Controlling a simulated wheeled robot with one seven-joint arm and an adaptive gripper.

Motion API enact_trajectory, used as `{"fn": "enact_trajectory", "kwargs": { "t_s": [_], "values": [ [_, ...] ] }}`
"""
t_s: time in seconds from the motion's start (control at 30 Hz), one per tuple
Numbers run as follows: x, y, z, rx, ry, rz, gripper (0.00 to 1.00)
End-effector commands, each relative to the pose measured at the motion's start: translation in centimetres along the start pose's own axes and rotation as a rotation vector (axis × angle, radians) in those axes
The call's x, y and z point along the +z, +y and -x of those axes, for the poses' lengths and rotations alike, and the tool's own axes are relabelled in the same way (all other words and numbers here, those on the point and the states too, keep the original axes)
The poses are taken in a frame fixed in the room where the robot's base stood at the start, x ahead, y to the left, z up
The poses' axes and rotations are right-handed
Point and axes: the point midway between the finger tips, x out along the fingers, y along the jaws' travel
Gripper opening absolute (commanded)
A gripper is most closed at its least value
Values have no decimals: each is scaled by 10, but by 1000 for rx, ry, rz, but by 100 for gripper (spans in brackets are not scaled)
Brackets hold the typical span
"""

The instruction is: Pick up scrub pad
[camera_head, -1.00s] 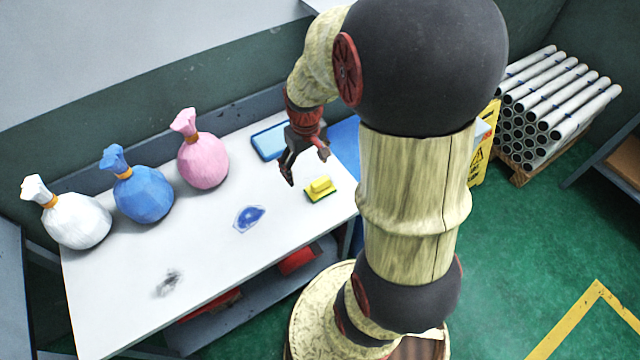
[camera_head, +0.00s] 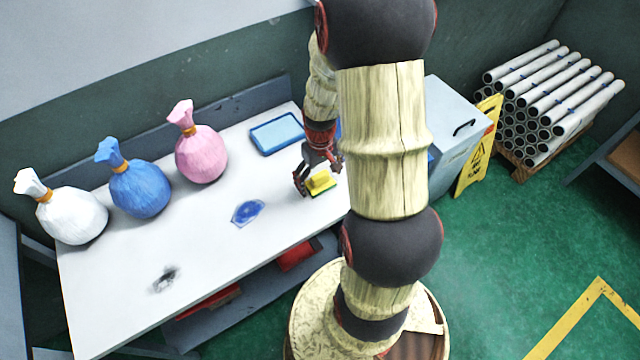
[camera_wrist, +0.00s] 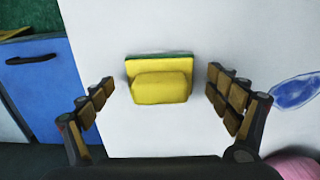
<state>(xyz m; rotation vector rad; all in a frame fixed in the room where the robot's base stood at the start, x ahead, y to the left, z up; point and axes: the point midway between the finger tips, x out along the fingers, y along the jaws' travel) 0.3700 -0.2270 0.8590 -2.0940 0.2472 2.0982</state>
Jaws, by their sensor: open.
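The scrub pad (camera_head: 321,182) is yellow with a green layer and a raised yellow grip. It lies on the white table (camera_head: 212,248) near its right end. In the wrist view the scrub pad (camera_wrist: 160,84) sits between my two spread fingers, with white tabletop showing on both sides of it. My gripper (camera_head: 319,178) is open around the pad, and it also shows in the wrist view (camera_wrist: 158,100). No finger visibly touches the pad. My arm hides part of the table's right end.
A blue tray (camera_head: 277,134) lies behind the pad. A blue spill (camera_head: 248,212) and a dark smudge (camera_head: 164,279) mark the table. White (camera_head: 62,213), blue (camera_head: 139,190) and pink (camera_head: 201,156) bags stand along the back.

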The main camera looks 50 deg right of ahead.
Motion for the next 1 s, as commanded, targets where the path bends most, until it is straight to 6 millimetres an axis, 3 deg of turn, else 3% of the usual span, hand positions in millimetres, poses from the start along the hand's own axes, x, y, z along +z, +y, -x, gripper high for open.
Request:
{"fn": "enact_trajectory", "kwargs": {
  "t_s": [0.23,1.0],
  "values": [
    [-1,0,-2,1,2,0,89],
    [0,0,-3,0,-1,0,46]
  ]
}}
